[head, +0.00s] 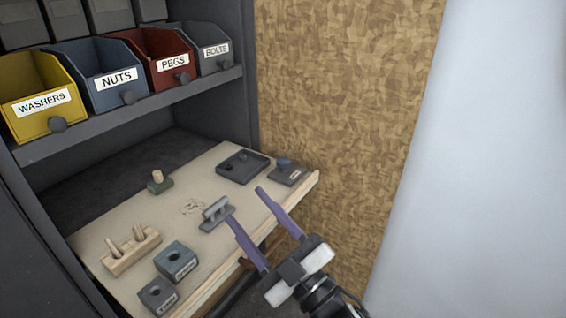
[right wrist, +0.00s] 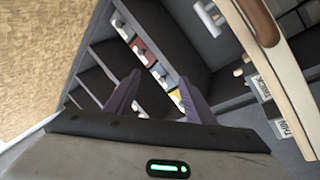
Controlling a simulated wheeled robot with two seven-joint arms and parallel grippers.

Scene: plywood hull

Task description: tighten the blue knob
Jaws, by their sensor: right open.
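The blue knob (head: 284,163) sits on a small grey block (head: 288,174) near the far right corner of the wooden work board (head: 205,170). The block carries a small label too small to read. My right gripper (head: 247,207) is open and empty in front of the board's right edge, with its two purple fingers apart. The knob lies beyond the fingertips, apart from them. In the right wrist view the same open fingers (right wrist: 157,90) point toward the shelves, and the knob does not show. My left gripper is not in view.
A grey stand (head: 215,213) is close to the left fingertip. A dark tray (head: 243,166) is left of the knob. Labelled blocks (head: 176,261) and a wooden peg holder (head: 131,251) are at the near left. Bins (head: 113,75) fill the shelf above. A chipboard wall (head: 340,110) rises at right.

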